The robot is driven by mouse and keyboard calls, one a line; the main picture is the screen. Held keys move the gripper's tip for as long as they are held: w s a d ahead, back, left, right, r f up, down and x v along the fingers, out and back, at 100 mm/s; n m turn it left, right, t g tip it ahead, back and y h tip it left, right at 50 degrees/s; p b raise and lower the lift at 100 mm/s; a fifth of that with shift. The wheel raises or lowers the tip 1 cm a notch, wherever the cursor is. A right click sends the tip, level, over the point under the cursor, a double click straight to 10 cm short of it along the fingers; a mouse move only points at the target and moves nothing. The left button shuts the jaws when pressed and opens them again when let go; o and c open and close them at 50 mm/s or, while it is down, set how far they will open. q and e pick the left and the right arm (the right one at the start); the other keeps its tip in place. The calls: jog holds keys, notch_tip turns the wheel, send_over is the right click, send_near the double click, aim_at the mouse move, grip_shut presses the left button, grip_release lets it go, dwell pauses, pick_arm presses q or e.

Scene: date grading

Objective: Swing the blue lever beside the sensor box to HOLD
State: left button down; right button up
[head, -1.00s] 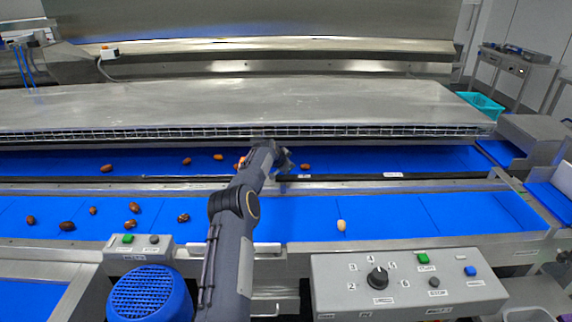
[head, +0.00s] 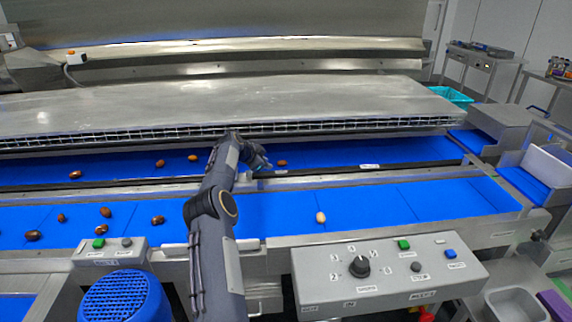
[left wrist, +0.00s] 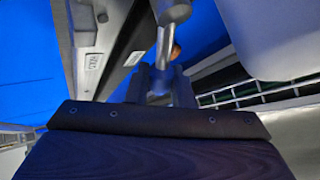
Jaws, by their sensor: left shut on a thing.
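My left gripper (head: 258,160) reaches over the far blue belt, by the rail between the two belts. In the left wrist view its dark fingers (left wrist: 160,88) are shut on a grey metal rod, which I take to be the lever (left wrist: 164,45). Its blue part cannot be made out. A white label (left wrist: 93,62) that seems to read HOLD sits on a grey metal bar left of the rod, apart from it. A pale grey housing (left wrist: 265,35) fills the upper right; I cannot tell whether it is the sensor box. My right gripper is not in view.
Several brown dates lie on the belts, one (head: 282,163) just right of my gripper. A wide steel cover (head: 200,105) stands behind the far belt. A control panel (head: 385,270) with a dial and buttons and a blue motor (head: 125,297) stand in front.

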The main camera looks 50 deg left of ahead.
pick_arm(q)
jog(key=shift+s+d+m+h, duration=0.15)
jog(key=shift+d+m+h, duration=0.1)
jog(key=shift+m+h, duration=0.2)
jog(key=c, duration=1.3)
grip_release()
jog(key=shift+s+r, duration=0.15)
jog(key=shift+s, duration=0.05)
jog(key=b+v, duration=0.2)
jog(key=v, duration=0.4)
jog(key=shift+s, duration=0.1)
jog(key=shift+s+d+r+b, duration=0.1)
jog(key=shift+s+r+b, duration=0.2)
jog(key=shift+s+r, duration=0.15)
